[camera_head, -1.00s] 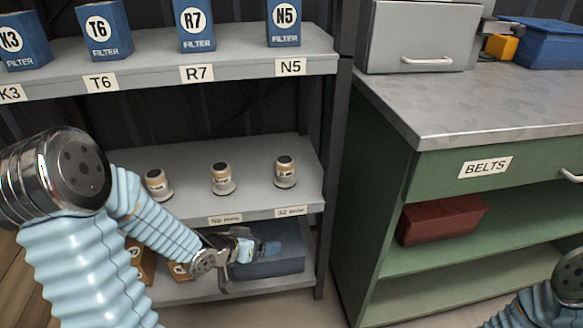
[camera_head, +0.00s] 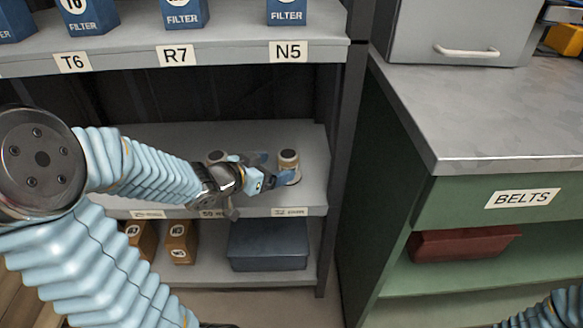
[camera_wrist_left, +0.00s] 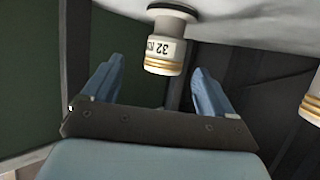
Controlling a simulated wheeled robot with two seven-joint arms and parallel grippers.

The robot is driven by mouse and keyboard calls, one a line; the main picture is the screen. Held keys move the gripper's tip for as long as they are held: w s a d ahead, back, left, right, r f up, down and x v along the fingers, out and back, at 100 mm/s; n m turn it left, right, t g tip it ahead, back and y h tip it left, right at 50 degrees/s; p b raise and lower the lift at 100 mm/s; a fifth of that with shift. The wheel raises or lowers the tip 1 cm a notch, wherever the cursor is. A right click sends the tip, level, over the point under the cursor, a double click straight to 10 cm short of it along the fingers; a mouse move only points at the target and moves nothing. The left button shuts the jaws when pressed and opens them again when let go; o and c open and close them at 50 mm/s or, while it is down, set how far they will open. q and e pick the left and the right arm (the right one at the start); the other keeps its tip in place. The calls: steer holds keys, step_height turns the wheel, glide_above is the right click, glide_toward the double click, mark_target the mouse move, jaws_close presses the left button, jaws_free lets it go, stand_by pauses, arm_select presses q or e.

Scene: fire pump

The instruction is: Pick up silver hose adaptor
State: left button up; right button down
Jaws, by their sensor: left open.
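A silver hose adaptor (camera_head: 288,158) with a cream label and gold rings stands upright at the right of the middle shelf. In the left wrist view, where the scene appears upside down, the adaptor (camera_wrist_left: 165,50) shows a label reading 32. My left gripper (camera_head: 274,168) is open and empty beside it on its left. In the wrist view, the adaptor lies just ahead of and between the spread blue fingers; contact cannot be told. A second adaptor (camera_head: 216,156) stands partly behind my left wrist. My right gripper is out of view.
The middle shelf (camera_head: 312,185) carries size labels on its front edge. Blue filter boxes (camera_head: 186,12) stand on the shelf above. A blue bin (camera_head: 268,248) and orange boxes (camera_head: 181,242) sit below. A dark post and green cabinet (camera_head: 405,170) stand to the right.

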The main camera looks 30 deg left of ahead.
mark_target(283, 165)
arm_select(q)
steer(key=x, duration=0.3)
steer(key=shift+w+f, duration=0.15)
steer(key=shift+w, duration=0.05)
steer(key=x, duration=0.2)
steer(key=b+x, duration=0.1)
steer(key=x, duration=0.2)
steer(key=shift+w+a, duration=0.2)
steer(key=shift+w, duration=0.05)
steer(key=shift+r, duration=0.2)
steer(key=shift+c, duration=0.3)
steer(key=c, duration=1.2)
